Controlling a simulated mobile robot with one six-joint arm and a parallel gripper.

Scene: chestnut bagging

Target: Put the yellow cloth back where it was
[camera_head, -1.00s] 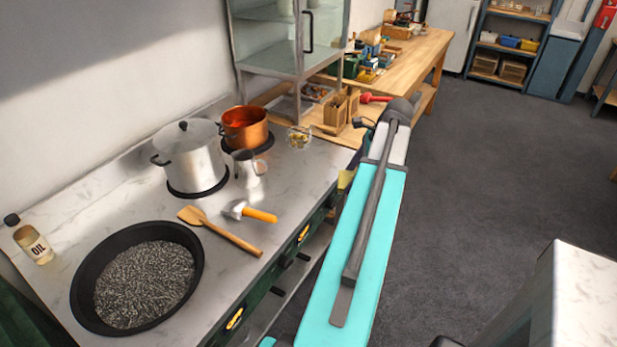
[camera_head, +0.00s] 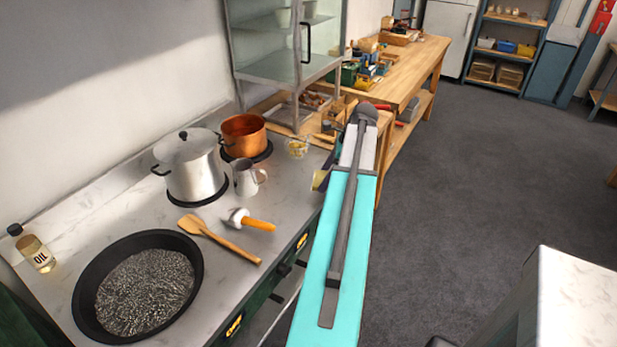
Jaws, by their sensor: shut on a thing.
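My turquoise arm (camera_head: 332,270) reaches forward along the stove's right front edge. My gripper is hidden behind the arm, so its jaws do not show. A small dull-yellow patch (camera_head: 320,178) with a dark part beside it peeks out at the arm's left side, by the stove's front corner. It may be the yellow cloth, but too little shows to tell, or to tell whether it is held or hanging.
A wooden bench (camera_head: 405,75) stands beyond.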

